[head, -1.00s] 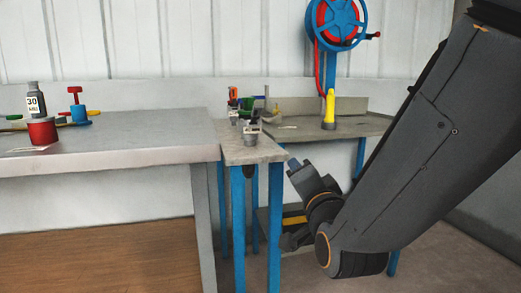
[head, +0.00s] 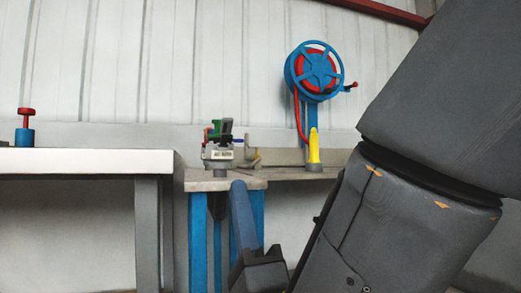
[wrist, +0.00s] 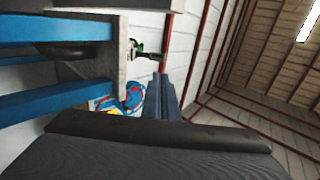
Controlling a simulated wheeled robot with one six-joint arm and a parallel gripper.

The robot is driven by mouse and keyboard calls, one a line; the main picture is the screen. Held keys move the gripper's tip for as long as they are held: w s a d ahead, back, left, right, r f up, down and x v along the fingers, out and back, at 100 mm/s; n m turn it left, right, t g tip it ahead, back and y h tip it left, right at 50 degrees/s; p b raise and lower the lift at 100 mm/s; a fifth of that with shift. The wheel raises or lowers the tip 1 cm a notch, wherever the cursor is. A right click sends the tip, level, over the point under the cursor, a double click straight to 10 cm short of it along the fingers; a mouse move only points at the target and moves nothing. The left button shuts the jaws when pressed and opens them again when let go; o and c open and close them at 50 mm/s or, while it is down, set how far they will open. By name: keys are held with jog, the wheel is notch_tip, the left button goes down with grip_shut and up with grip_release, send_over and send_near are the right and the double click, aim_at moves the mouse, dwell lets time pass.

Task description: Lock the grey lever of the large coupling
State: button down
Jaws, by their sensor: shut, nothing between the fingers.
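The coupling assembly (head: 218,150) stands on the narrow grey bench (head: 200,185), with a pale labelled block at the front and green, blue and dark parts above. A small grey upright piece (head: 251,158) shows just right of it; I cannot tell whether it is the grey lever. My gripper (head: 238,185) is shut and empty, its blue fingers pointing up in front of the bench edge, apart from the coupling in the picture. The wrist view shows the shut fingers (wrist: 162,92) and, sideways, part of the assembly (wrist: 143,52) beyond the bench edge.
A blue wheel reel with red hose (head: 316,70) stands behind right, with a yellow nozzle (head: 314,147) below it. A larger table (head: 80,161) at left bears a red-and-blue fitting (head: 26,128). Blue bench legs (head: 198,240) stand beside my gripper.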

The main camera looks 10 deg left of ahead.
jog(key=shift+a+r, duration=0.15)
jog(key=shift+a, duration=0.05)
jog(key=p, duration=0.4)
send_near(226, 125)
jog(key=x, duration=0.6)
jog(key=shift+w+r, duration=0.15)
jog(key=shift+w, duration=0.05)
jog(key=shift+s+a+r, duration=0.1)
jog(key=shift+a+r, duration=0.05)
